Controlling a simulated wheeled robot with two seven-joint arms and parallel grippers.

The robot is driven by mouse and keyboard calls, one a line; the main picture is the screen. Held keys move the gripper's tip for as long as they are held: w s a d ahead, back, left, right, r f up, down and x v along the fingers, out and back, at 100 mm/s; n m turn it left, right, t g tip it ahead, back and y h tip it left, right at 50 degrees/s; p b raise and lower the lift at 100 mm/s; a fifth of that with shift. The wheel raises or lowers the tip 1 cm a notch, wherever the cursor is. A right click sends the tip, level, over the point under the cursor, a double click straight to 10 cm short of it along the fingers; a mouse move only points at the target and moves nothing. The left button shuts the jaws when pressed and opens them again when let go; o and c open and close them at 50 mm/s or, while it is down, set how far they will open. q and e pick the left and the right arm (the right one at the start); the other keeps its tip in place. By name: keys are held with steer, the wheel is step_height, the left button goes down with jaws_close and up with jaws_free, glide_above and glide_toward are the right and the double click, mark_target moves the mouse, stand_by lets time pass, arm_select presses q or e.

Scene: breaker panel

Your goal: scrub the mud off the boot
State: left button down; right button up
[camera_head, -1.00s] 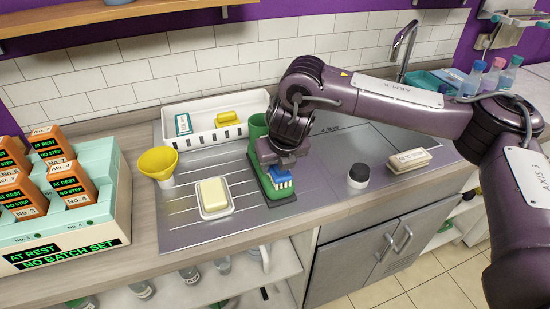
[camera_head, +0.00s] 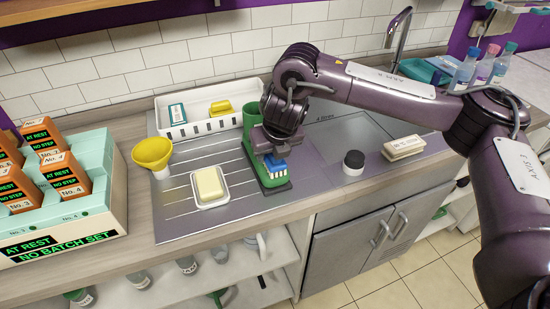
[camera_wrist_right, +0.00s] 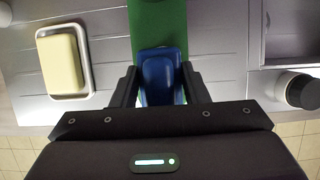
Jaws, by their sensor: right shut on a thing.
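My right gripper (camera_head: 274,153) is shut on a blue brush (camera_head: 276,164) with pale bristles, above the front part of a green boot (camera_head: 277,182). The boot lies on the metal counter, with its round green shaft (camera_head: 250,117) standing behind my gripper. My gripper hides the middle of the boot. In the right wrist view the blue brush (camera_wrist_right: 159,78) sits between the two fingers, over the green boot (camera_wrist_right: 158,20). I cannot tell whether the bristles touch the boot, and I make out no mud on it. My left gripper is out of view.
A white tray (camera_head: 205,128) is behind. A dark-topped jar (camera_head: 354,162) and a pale labelled block (camera_head: 404,147) are at right. Orange boxes stand far left.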

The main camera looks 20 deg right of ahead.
mark_target(252, 117)
steer(key=shift+w, duration=2.05)
steer(key=shift+r+p, duration=2.2)
steer(key=shift+r, duration=0.85)
steer(key=shift+r, duration=0.1)
step_height(252, 117, up, 3)
steer(key=shift+s+f+p, duration=0.1)
steer(key=shift+p, duration=1.15)
